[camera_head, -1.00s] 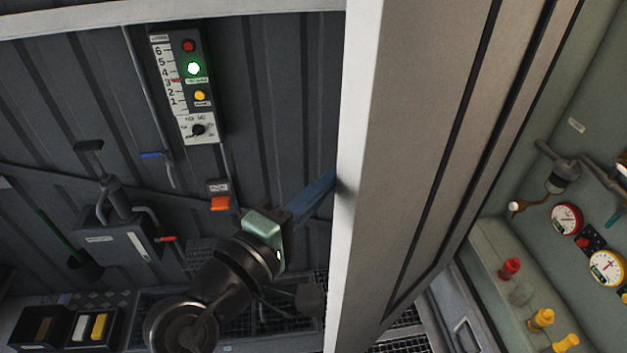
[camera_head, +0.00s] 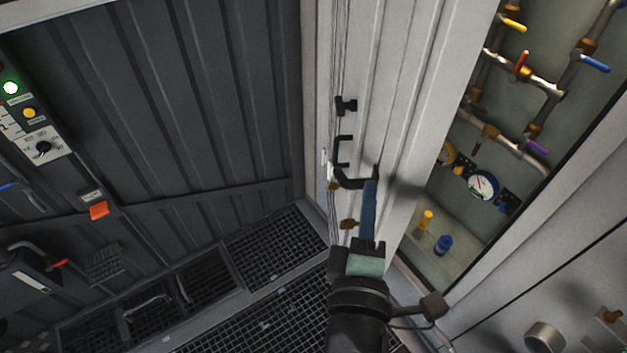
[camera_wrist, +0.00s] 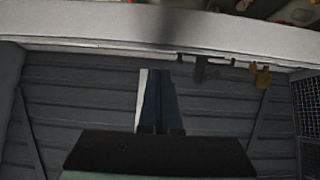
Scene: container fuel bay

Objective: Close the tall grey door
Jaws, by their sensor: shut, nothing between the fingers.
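The tall grey door (camera_head: 405,110) is a light grey ribbed panel in the middle of the head view. It stands ajar, with the valve bay showing to its right. A dark handle (camera_head: 343,152) and small latch fittings sit along its left part. My gripper (camera_head: 370,187) is shut and empty, its blue fingers pointing up in front of the door beside the handle's lower end. I cannot tell whether they touch it. In the wrist view, my gripper (camera_wrist: 160,75) points toward the long pale door edge (camera_wrist: 110,50), with dark and brass fittings to the right of the fingertips.
A bay with pipes, coloured valve levers (camera_head: 523,62) and gauges (camera_head: 482,185) lies right of the door. A dark ribbed wall (camera_head: 200,110) with a button panel (camera_head: 40,143) and an orange switch (camera_head: 98,210) stands left. Floor grating (camera_head: 270,245) lies below.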

